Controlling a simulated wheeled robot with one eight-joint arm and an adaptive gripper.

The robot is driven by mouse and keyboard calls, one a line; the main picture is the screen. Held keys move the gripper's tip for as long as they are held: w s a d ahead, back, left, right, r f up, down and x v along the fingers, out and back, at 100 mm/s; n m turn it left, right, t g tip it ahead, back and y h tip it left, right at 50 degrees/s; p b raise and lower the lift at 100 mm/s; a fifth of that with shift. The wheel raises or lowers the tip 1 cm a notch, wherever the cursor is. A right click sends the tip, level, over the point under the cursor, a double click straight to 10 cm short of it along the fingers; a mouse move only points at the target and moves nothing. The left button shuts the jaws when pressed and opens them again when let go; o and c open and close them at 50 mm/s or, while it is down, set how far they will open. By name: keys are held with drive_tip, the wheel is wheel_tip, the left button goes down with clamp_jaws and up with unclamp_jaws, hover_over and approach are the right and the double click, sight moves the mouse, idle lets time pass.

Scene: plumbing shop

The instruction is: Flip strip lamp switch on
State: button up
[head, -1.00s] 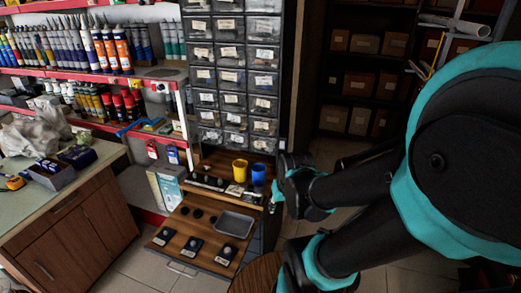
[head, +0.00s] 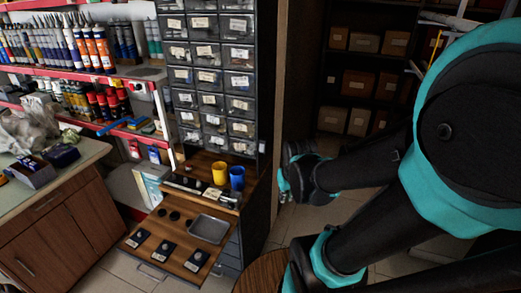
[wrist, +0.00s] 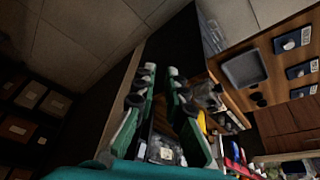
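Three dark plates, each with a pale round knob or switch, lie in a row on the wooden pull-out board: left (head: 138,238), middle (head: 163,249) and right (head: 196,261). They also show at the upper right of the wrist view, one of them at the top (wrist: 292,40). I cannot read any marking that tells which is the strip lamp switch, nor see their settings. My gripper (wrist: 161,72) is open and empty in the wrist view, its two fingers apart. In the head view its end is right of the board, not touching it; its fingers are unclear there.
A grey tray (head: 208,229) and several black discs lie on the board. A yellow cup (head: 219,173) and a blue cup (head: 237,178) stand on the shelf behind. A drawer cabinet (head: 205,75) rises above. A counter (head: 60,185) is left; a round wooden top (head: 262,272) is near the front.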

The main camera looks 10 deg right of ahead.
sight(262, 148)
drive_tip(key=w+a+r+n, duration=0.1)
drive_tip(key=w+r+n, duration=0.1)
drive_tip(key=w, duration=0.2)
drive_tip(key=w+a+r+n, duration=0.1)
drive_tip(key=w+r+n, duration=0.1)
drive_tip(key=w, duration=0.2)
drive_tip(key=w+a+r+n+h, duration=0.1)
drive_tip(key=w+r+n, duration=0.1)
drive_tip(key=w, duration=0.2)
drive_tip(key=shift+w+a+r+g, duration=0.1)
drive_tip(key=shift+a+r+g, duration=0.2)
drive_tip(key=shift+a+r, duration=0.1)
clamp_jaws()
drive_tip(key=w+a+r+n, duration=0.4)
drive_tip(key=w, duration=0.4)
drive_tip(key=shift+w+a+r+n+h, duration=0.25)
drive_tip(key=shift+a+n+h, duration=0.15)
drive_tip(key=x, duration=0.3)
drive_tip(key=w+x, duration=0.1)
drive_tip(key=x, duration=0.3)
drive_tip(key=d+x, duration=0.1)
drive_tip(key=x, duration=0.3)
drive_tip(key=shift+w+d+r, duration=0.1)
drive_tip(key=shift+w+r, duration=0.2)
drive_tip(key=shift+w+d+f, duration=0.1)
drive_tip(key=shift+w+d, duration=0.25)
drive_tip(key=shift+w, duration=0.35)
